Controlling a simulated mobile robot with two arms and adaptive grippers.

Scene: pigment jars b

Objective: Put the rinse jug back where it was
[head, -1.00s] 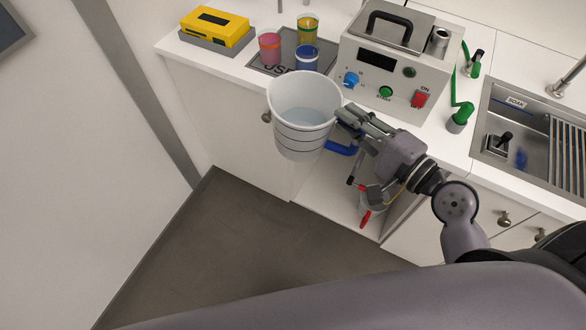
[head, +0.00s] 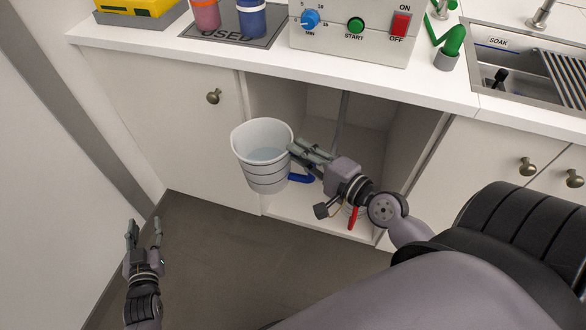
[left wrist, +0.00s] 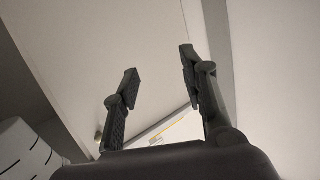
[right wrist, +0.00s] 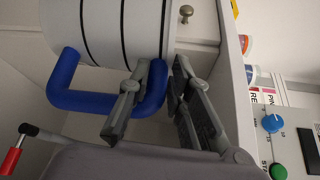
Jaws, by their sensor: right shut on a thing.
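The rinse jug (head: 265,165) is a white, dark-banded jug with a blue handle and liquid inside. It is held roughly upright in front of the open cupboard, below the counter edge. My right gripper (head: 296,150) is shut on it at its right side. In the right wrist view the jug (right wrist: 110,25) shows in part, and its blue handle passes between the fingers of my right gripper (right wrist: 160,95). My left gripper (head: 143,232) is open and empty, low at the left; its fingers stand apart in the left wrist view (left wrist: 160,85).
The open cupboard (head: 395,150) has a white floor, a pipe and a red-handled thing (head: 353,218), partly hidden by my right arm. Above is the counter edge (head: 200,58), with the control box (head: 345,40) and used-jar mat (head: 270,38). Floor (head: 215,240) is clear at lower left.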

